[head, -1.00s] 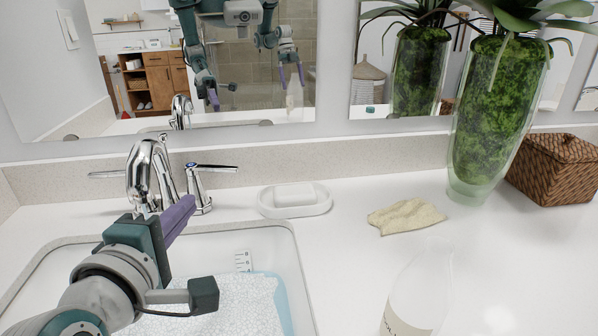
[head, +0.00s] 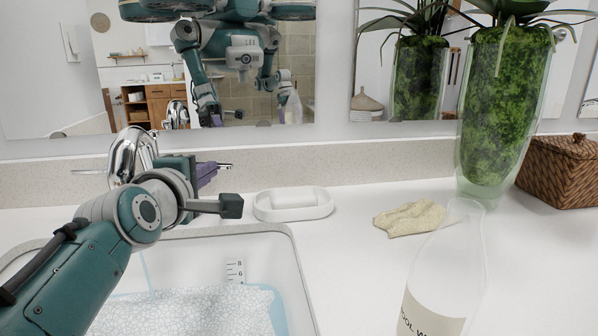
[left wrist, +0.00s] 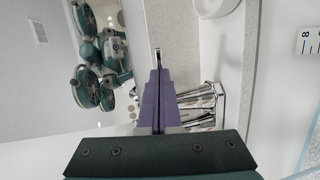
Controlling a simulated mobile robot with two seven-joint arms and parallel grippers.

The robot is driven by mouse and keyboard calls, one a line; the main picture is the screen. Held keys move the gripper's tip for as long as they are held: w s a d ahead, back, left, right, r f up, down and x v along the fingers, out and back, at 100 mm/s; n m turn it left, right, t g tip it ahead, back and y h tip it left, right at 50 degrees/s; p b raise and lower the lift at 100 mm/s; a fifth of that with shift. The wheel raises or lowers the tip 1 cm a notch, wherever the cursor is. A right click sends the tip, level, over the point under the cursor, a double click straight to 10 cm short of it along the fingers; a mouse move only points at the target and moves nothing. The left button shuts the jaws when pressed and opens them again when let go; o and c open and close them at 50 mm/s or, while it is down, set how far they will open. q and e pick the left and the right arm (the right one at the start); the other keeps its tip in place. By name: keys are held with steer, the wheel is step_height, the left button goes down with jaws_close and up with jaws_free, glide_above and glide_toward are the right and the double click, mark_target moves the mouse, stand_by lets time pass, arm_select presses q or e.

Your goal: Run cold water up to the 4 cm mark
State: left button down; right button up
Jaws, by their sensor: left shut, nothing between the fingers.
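My left gripper (head: 207,174) is shut and empty at the tap's right lever (head: 227,165); in the left wrist view its purple fingers (left wrist: 158,95) are together, with the lever end (left wrist: 157,53) just past them. I cannot tell whether they touch it. The chrome tap (head: 128,155) is partly hidden by my arm. A thin stream of water (head: 147,272) falls into the basin (head: 292,262). White foam with a pale blue edge (head: 205,310) covers the basin bottom. The scale (head: 235,271) shows 8 and 6; lower marks are hidden. My right gripper shows only in the mirror.
A soap dish (head: 293,205) stands behind the basin's right corner. A beige cloth (head: 408,219), a clear bottle (head: 447,270), a green glass vase (head: 500,120) and a wicker box (head: 563,170) are on the counter to the right. The mirror (head: 335,100) is behind.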

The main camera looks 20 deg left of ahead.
arm_select(q)
steer(key=shift+w, duration=0.1)
steer(key=shift+w+d+p, duration=0.15)
steer(key=shift+w+p, duration=0.15)
steer(key=shift+w, duration=0.65)
arm_select(e)
steer(key=shift+s+r, duration=0.15)
steer(key=shift+r, duration=0.15)
steer(key=shift+r, duration=0.1)
